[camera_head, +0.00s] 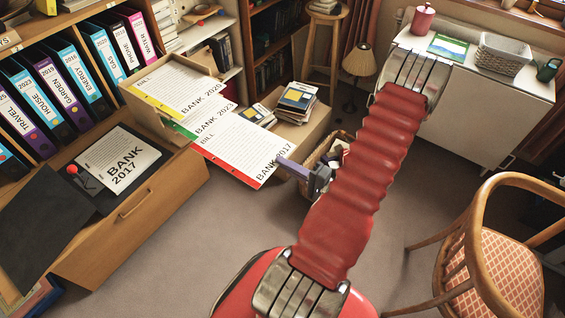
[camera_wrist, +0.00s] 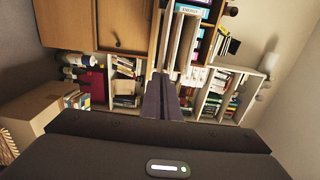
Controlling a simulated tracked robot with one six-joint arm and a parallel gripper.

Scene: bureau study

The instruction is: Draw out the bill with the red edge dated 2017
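The bill with the red edge, marked BANK 2017 (camera_head: 238,149), is a white sheet that sticks far out to the right of a cardboard holder (camera_head: 150,118) on the bureau. Its red strip runs along the near side. My gripper (camera_head: 283,162) is at its right-hand corner, with the fingers close together and the sheet's edge at their tips. The wrist view shows my fingers (camera_wrist: 164,98) nearly together; the sheet is hard to make out there, seemingly edge-on. A yellow-edged bill, BANK 2020 (camera_head: 180,90), and a green-edged bill, BANK 2023 (camera_head: 207,118), lie behind it in the holder.
Another sheet reading BANK 2017 (camera_head: 117,160) lies on a dark board on the bureau, beside a red-headed pin (camera_head: 73,170). Ring binders (camera_head: 60,88) stand behind. A cardboard box (camera_head: 295,125) with books and a basket (camera_head: 318,160) are near my gripper. A chair (camera_head: 490,245) stands right.

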